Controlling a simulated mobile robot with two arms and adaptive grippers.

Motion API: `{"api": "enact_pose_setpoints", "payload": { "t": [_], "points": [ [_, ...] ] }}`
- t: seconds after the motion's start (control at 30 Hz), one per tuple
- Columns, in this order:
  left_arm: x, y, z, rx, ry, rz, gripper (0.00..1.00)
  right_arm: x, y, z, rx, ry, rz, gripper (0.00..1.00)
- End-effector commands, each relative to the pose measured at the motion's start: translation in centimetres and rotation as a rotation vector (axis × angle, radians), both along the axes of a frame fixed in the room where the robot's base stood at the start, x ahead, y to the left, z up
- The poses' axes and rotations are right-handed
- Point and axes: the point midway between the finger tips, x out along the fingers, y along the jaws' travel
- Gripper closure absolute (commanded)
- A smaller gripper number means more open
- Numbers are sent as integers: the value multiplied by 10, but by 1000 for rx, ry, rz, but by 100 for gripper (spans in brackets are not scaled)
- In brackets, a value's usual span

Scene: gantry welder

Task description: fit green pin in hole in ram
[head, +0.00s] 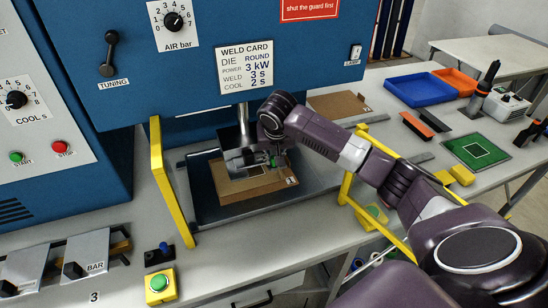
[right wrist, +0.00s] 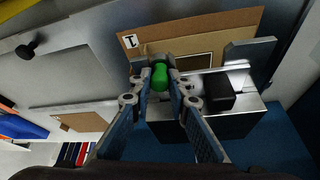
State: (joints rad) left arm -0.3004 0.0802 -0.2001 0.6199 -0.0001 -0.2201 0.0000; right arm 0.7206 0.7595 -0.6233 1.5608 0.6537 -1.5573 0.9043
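The ram (head: 243,118) is a metal rod coming down from the blue welder, with a grey block at its lower end. The green pin (head: 273,161) is at the right side of that block. My right gripper (head: 275,154) is at the pin, reaching in from the right. In the right wrist view the green pin (right wrist: 160,77) sits between the two fingertips, which close on it, beside the metal of the ram (right wrist: 210,82). The hole is hidden, and I cannot tell whether the pin's tip is in it. My left gripper is not in view.
Brown card (head: 250,188) lies on the dark bed under the ram. A yellow guard post (head: 166,180) stands left, and yellow bars (head: 348,185) stand right. A blue tray (head: 420,89), an orange tray (head: 458,80) and a green mat (head: 478,152) are on the right bench.

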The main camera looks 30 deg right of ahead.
Motion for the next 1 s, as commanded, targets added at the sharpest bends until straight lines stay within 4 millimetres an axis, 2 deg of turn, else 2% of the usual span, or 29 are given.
{"api": "enact_pose_setpoints", "payload": {
  "t": [0.03,0.13,0.57,0.67,1.0],
  "points": [
    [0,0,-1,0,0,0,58,-5,2,-9,1,21,2,75],
    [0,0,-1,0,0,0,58,-6,2,-10,1,24,2,65],
    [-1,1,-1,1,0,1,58,-7,3,-5,2,22,2,65],
    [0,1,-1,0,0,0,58,-10,5,7,2,17,3,65],
    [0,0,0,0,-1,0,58,-32,18,76,0,7,3,65]
  ]
}}
